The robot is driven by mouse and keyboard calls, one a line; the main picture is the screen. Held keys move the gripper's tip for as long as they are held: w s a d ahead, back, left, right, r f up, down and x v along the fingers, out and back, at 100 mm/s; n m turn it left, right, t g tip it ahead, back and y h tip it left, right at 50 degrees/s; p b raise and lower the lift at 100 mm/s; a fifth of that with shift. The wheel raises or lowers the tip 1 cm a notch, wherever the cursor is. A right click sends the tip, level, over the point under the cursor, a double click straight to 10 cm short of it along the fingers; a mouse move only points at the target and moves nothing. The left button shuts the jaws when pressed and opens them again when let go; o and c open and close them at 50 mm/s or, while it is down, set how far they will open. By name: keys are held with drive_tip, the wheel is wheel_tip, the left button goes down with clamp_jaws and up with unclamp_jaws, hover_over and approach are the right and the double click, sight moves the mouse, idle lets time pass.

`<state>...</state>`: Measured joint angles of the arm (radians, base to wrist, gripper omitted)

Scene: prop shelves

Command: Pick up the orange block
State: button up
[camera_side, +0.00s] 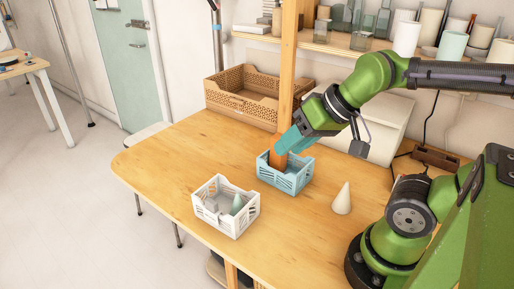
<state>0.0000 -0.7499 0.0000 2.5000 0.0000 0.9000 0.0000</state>
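The orange block (278,160) is at the left part of the blue basket (289,182) on the wooden table. It looks upright or slightly tilted, and its lower end is hidden by the basket wall. My gripper (285,148) reaches down from the upper right, with its teal fingers at the block's upper part. The near finger covers part of the block. I cannot tell whether the fingers are shut on it or only beside it.
A white basket (224,222) holding a greenish cone (237,205) stands at the front left. A pale cone (342,199) stands right of the blue basket. Behind are a wooden post (288,60), a brown crate (243,105) and a white box (385,118). The left of the table is clear.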

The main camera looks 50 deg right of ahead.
drive_tip(key=o, duration=0.3)
drive_tip(key=w+d+f+n+g+h, duration=0.1)
drive_tip(key=w+d+n, duration=0.1)
drive_tip(key=w+d, duration=0.5)
drive_tip(key=w+d+f+n+g+h, duration=0.1)
drive_tip(key=w+d+n+g, duration=0.15)
drive_tip(key=d, duration=0.95)
drive_tip(key=shift+m+t, duration=0.25)
drive_tip(key=shift+t, duration=0.1)
drive_tip(key=x, duration=1)
drive_tip(key=shift+w+a+f, duration=0.15)
drive_tip(key=shift+w+f, duration=0.1)
drive_tip(key=shift+f, duration=0.1)
drive_tip(key=shift+x, duration=2.65)
